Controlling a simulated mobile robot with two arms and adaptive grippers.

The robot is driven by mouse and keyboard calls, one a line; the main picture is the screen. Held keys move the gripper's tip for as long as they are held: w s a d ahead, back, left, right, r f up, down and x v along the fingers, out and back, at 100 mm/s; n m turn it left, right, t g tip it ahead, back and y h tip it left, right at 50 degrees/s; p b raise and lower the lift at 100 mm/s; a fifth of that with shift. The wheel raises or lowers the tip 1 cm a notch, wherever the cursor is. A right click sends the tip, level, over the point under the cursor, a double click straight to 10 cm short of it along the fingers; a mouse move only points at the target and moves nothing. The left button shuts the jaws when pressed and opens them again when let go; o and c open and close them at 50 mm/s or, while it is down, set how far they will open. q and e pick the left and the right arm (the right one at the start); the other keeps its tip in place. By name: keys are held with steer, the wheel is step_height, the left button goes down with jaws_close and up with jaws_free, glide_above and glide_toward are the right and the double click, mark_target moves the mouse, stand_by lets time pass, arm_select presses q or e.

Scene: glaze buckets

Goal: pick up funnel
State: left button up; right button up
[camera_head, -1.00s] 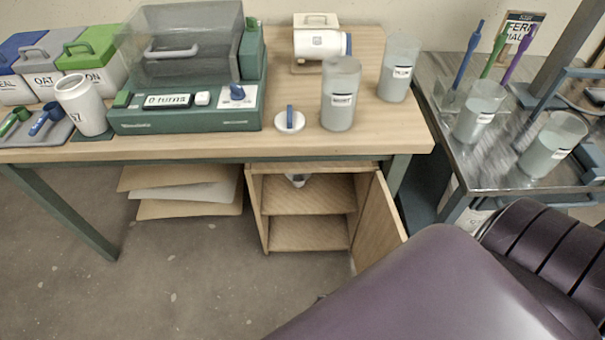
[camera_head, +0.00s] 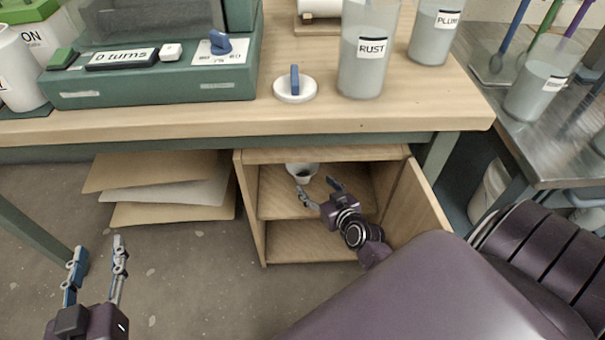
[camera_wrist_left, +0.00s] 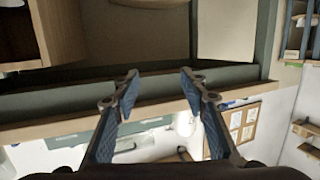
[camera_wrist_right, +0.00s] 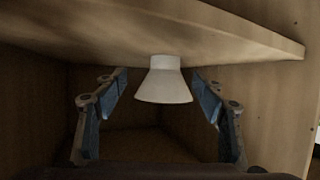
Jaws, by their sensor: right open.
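The white funnel (camera_head: 302,168) is inside the open wooden cabinet under the table, in its upper compartment. In the right wrist view the funnel (camera_wrist_right: 163,84) appears between the two fingers, with clear gaps on both sides. Its narrow neck meets a wooden board at the top of that picture. My right gripper (camera_head: 316,187) is open and empty at the cabinet front, close to the funnel. My left gripper (camera_head: 98,248) is open and empty, low at the left and well away from the cabinet; its fingers (camera_wrist_left: 158,78) show apart in the left wrist view.
The cabinet door (camera_head: 418,203) stands open on the right, beside my right arm. The cabinet's shelf (camera_head: 283,208) lies below the gripper. Stacked boards (camera_head: 160,190) are left of the cabinet. Above, the table (camera_head: 200,122) holds a green machine (camera_head: 155,85), a white lid (camera_head: 294,90) and the RUST bucket (camera_head: 365,65).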

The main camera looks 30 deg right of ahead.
mark_target(306, 180)
steer(key=shift+x, duration=1.05)
steer(key=x, duration=0.1)
steer(key=b+x, duration=0.1)
steer(key=x, duration=0.1)
steer(key=a+b+x, duration=0.1)
steer(key=shift+w+d, duration=0.1)
steer(key=shift+w, duration=0.5)
arm_select(q)
step_height(306, 180, up, 14)
steer(key=d+t+h, duration=0.1)
steer(key=t+h, duration=0.1)
steer(key=t, duration=0.4)
steer(key=shift+s+d+f+t, duration=0.25)
steer(key=shift+s+t, duration=0.15)
steer(key=shift+s, duration=0.05)
arm_select(e)
steer(key=shift+c, duration=0.3)
steer(key=c, duration=1.2)
steer(key=shift+r, duration=0.1)
steer(key=shift+c, duration=0.7)
arm_select(q)
steer(key=shift+w+f, duration=0.1)
arm_select(e)
steer(key=shift+r, duration=0.1)
